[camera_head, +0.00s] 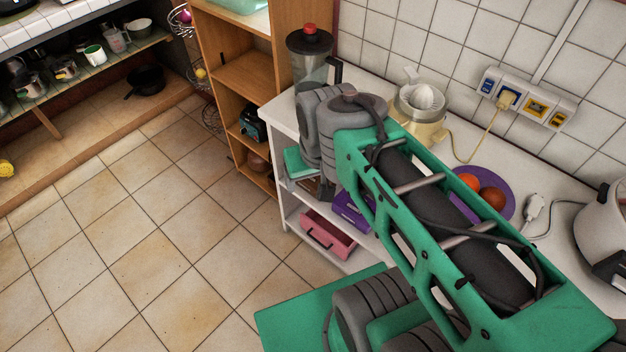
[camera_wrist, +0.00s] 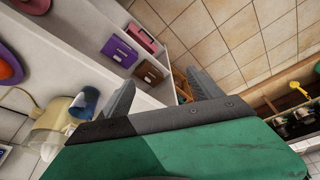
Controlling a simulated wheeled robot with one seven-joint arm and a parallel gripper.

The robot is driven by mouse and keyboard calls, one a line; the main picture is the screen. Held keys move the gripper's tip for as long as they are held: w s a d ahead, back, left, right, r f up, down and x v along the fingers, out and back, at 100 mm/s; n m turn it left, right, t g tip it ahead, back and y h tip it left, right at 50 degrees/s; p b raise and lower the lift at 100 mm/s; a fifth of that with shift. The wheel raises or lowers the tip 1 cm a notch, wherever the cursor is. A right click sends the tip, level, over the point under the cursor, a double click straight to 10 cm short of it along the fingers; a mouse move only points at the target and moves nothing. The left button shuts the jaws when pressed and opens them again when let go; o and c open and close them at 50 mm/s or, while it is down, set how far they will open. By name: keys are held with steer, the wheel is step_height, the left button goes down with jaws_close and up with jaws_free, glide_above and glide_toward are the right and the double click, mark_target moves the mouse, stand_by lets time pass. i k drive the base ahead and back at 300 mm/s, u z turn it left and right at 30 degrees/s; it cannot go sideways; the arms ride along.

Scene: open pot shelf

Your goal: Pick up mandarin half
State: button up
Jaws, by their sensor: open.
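A purple plate (camera_head: 508,183) lies on the white counter, partly hidden behind my green arm. Two round orange fruits sit on it: a brighter orange one (camera_head: 468,181) and a darker, redder one (camera_head: 493,198). I cannot tell which, if either, is the mandarin half. In the wrist view the purple plate (camera_wrist: 13,54) is cut off at the left edge, with an orange piece (camera_wrist: 5,68) on it. My gripper (camera_wrist: 160,78) is open and empty, its fingers apart and well to the right of the plate.
A yellow juicer (camera_head: 421,125) and a blender (camera_head: 311,65) stand on the counter (camera_head: 560,215). A pot (camera_head: 603,225) is at the right edge. A socket strip (camera_head: 527,97) with a cord is on the tiled wall. The floor is clear.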

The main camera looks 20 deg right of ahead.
mark_target(471, 180)
steer(key=z, duration=0.05)
steer(key=k, duration=0.45)
steer(key=z, duration=0.9)
steer(key=i, duration=0.3)
steer(key=z, duration=0.65)
